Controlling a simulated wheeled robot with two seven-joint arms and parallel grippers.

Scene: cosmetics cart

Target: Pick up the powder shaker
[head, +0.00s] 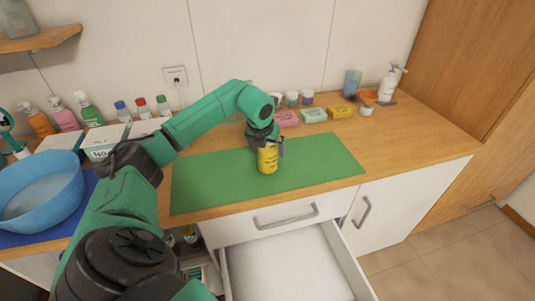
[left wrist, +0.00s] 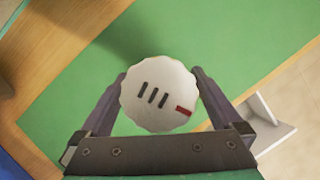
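The powder shaker (head: 267,160) is a yellow can that stands upright on the green mat (head: 330,155). In the left wrist view its round white cap (left wrist: 158,95), with dark slots and a red mark, lies between the fingers. My left gripper (head: 266,141) reaches down over the shaker from above, with one finger on either side of it. The gripper also shows in the left wrist view (left wrist: 159,75). The cap hides where the fingers meet the can, so I cannot tell whether they press on it. My right gripper is not in view.
A blue basin (head: 38,190) stands at the left. Several bottles (head: 90,113) line the wall. Soap packs (head: 313,115) and a pump bottle (head: 387,85) stand at the back right. An open white drawer (head: 290,265) juts out below the counter. The mat around the shaker is clear.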

